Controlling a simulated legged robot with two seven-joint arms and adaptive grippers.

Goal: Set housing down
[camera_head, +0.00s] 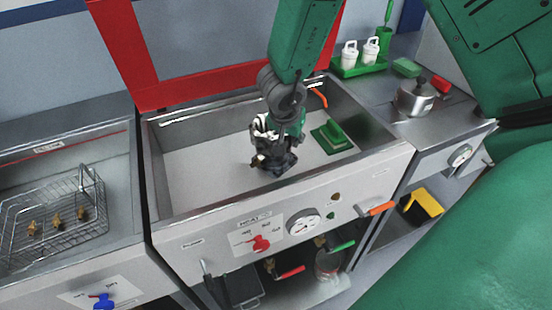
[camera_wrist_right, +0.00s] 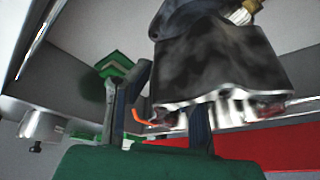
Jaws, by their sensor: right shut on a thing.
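The housing (camera_head: 275,163) is a dark, blotchy machined part with a brass fitting on its left side. It is inside the heated steel basin (camera_head: 200,180), near the middle. I cannot tell whether it touches the basin floor. My right gripper (camera_head: 284,133) reaches down from above and is shut on the housing, partly hiding it. In the right wrist view the housing (camera_wrist_right: 222,62) is large and close, with a bright, ragged metal edge, beside the gripper's fingers (camera_wrist_right: 158,110). My left gripper is not in view.
A green block (camera_head: 334,135) lies in the basin to the right. A wire basket (camera_head: 55,215) with brass parts sits in the left sink. A pot (camera_head: 416,97) and a green tray of white bottles (camera_head: 358,66) stand at the right. The basin's left floor is clear.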

